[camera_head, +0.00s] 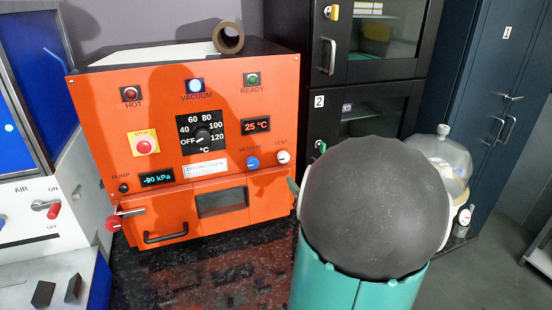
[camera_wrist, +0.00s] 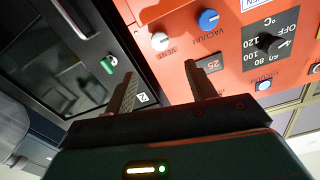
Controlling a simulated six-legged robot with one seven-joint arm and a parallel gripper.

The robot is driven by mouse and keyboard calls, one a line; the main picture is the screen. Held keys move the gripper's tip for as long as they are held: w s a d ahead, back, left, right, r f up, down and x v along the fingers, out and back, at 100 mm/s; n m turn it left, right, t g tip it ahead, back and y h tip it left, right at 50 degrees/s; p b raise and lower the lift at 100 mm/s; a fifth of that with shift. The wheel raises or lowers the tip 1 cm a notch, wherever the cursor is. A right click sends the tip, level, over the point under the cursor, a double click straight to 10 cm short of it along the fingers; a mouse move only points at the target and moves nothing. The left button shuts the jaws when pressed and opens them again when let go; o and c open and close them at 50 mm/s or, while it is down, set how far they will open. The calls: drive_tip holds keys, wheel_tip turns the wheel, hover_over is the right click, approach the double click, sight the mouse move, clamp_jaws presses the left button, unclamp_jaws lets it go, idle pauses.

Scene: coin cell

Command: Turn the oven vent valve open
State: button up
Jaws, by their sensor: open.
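The orange drying oven (camera_head: 222,130) stands on a dark speckled bench. Its white vent valve knob (camera_head: 283,157) sits at the right of the front panel, under the label VENT. The knob also shows in the wrist view (camera_wrist: 160,41), with the blue vacuum knob (camera_wrist: 208,20) to its right. My gripper (camera_wrist: 160,70) is open and empty in the wrist view. Its fingertips point toward the panel, with the vent knob ahead of the gap and apart from both fingers. In the head view my arm hides the gripper.
The oven's blue vacuum knob (camera_head: 252,162) is close beside the vent knob. A dark cabinet (camera_head: 322,100) stands right of the oven. A brown tape roll (camera_head: 228,38) lies on top of the oven. The pressure display (camera_head: 157,179) reads -90 kPa.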

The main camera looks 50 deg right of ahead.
sight(285, 158)
drive_tip(key=x, duration=1.3)
drive_tip(key=shift+w+d, duration=0.1)
drive_tip(key=shift+w, duration=0.25)
drive_tip(key=c, duration=1)
